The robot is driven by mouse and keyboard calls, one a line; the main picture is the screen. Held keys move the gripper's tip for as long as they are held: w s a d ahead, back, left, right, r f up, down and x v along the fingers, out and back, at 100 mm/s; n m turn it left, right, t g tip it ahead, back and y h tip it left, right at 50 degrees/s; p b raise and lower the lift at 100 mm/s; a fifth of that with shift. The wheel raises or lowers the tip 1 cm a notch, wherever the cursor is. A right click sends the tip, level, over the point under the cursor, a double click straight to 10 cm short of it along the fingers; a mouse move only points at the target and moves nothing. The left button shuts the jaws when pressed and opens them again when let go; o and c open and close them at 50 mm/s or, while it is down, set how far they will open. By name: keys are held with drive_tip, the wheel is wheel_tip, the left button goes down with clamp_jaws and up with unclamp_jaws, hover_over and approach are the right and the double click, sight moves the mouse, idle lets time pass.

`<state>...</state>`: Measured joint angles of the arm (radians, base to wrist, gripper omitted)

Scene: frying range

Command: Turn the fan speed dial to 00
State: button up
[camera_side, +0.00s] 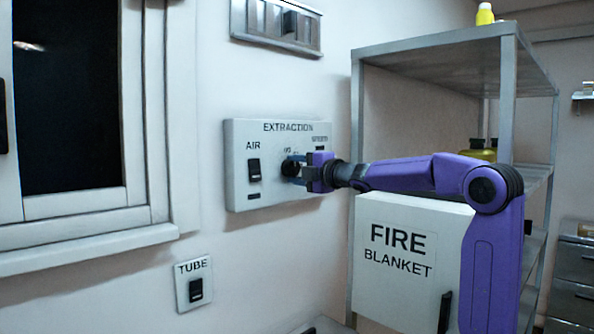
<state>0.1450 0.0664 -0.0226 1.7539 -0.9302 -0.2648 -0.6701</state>
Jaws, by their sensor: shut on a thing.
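The white wall panel marked EXTRACTION (240,190) is at the middle of the side view. It carries a black AIR switch (254,170) on its left and a dark round dial (289,168) near its middle. My gripper (295,172) reaches in from the right and is shut on the dial. The gripper covers part of the dial and the right side of the panel. The markings around the dial are too small and too covered to read, so I cannot tell its setting.
A metal shelf rack (430,40) stands right of the panel, behind my arm. A white FIRE BLANKET box (395,275) is below my arm. A TUBE switch plate (194,284) is lower left, and another switch plate (275,24) is above. The wall left of the panel is clear up to the window.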

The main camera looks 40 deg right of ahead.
idle(0.3)
drive_tip(key=o, duration=1)
drive_tip(key=shift+o, duration=0.2)
drive_tip(key=shift+s, duration=0.1)
drive_tip(key=s, duration=1.7)
drive_tip(key=shift+s, duration=0.15)
